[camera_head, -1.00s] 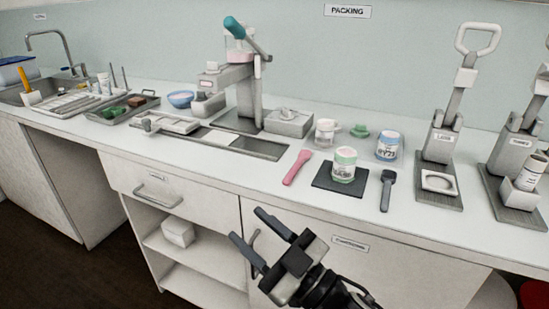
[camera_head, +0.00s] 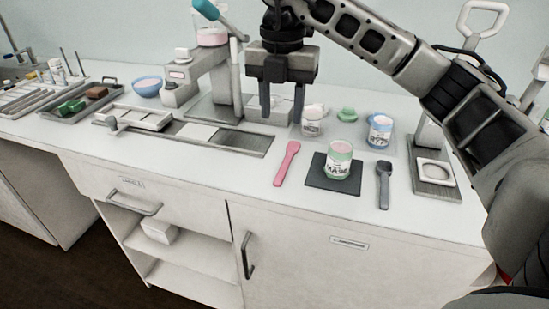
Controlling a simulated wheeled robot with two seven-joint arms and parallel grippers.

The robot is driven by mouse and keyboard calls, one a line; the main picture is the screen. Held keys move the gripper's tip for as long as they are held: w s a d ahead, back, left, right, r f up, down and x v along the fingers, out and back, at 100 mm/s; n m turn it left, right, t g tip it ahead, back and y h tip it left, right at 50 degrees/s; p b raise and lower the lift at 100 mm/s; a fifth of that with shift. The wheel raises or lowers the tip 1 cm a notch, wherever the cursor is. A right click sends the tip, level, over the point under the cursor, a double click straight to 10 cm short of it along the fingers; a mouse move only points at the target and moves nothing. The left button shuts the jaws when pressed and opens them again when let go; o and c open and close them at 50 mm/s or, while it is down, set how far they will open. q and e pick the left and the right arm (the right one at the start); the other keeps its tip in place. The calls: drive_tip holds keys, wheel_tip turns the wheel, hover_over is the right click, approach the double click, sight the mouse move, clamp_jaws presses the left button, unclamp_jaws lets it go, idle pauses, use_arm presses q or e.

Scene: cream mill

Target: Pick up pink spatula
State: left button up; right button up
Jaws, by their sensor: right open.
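The pink spatula (camera_head: 286,165) lies flat on the white counter, left of a dark square mat (camera_head: 318,179). My right gripper (camera_head: 281,112) hangs above the counter with its fingers pointing down, open and empty. In the picture it is just above the spatula's upper end and apart from it. The arm comes in from the right and hides part of the back of the counter. My left gripper is not in view.
A green-labelled jar (camera_head: 339,161) stands on the mat, close to the spatula. A dark grey spatula (camera_head: 383,184) lies right of the mat. A blue-labelled jar (camera_head: 380,131) and a clear jar (camera_head: 312,121) stand behind. A metal press (camera_head: 214,75) stands at the back left.

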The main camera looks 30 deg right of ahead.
hover_over(278, 178)
drive_tip(key=f, duration=0.4)
drive_tip(key=f+b, duration=0.1)
drive_tip(key=f, duration=0.4)
drive_tip(key=shift+s+d+f, duration=0.15)
drive_tip(key=shift+d+f, duration=0.05)
drive_tip(key=shift+f, duration=0.1)
drive_tip(key=shift+a+f+p, duration=0.15)
drive_tip(key=shift+f+p, duration=0.4)
drive_tip(key=shift+f, duration=2.5)
drive_tip(key=shift+c, duration=0.3)
clamp_jaws()
